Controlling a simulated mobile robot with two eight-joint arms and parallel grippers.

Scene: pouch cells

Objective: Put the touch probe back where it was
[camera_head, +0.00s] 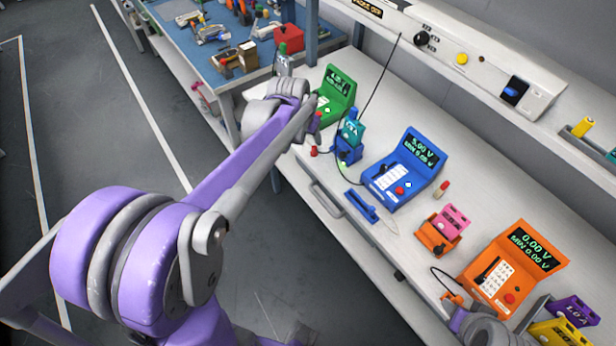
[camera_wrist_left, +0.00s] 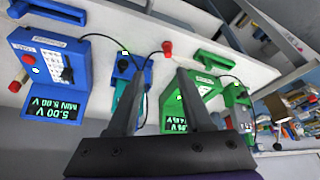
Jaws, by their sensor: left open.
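My left gripper (camera_wrist_left: 160,72) is open and empty in the left wrist view, over the bench between the blue and green meters. In the head view my own arm hides most of it. A blue cell holder (camera_head: 347,151) with a teal cell (camera_head: 351,133) stands beside the blue meter (camera_head: 405,170); the holder also shows in the left wrist view (camera_wrist_left: 127,68), partly behind a finger. A black cable loops by this holder. A slim blue piece (camera_head: 360,206) lies at the bench front. I cannot tell which piece is the touch probe. My right gripper is not in view.
The green meter (camera_head: 336,97) stands left of the cell holder. A red-topped piece (camera_wrist_left: 167,47) is close to the fingertips. An orange meter (camera_head: 512,267) and pink cell (camera_head: 455,217) stand to the right. A shelf edge runs behind the bench (camera_head: 540,235).

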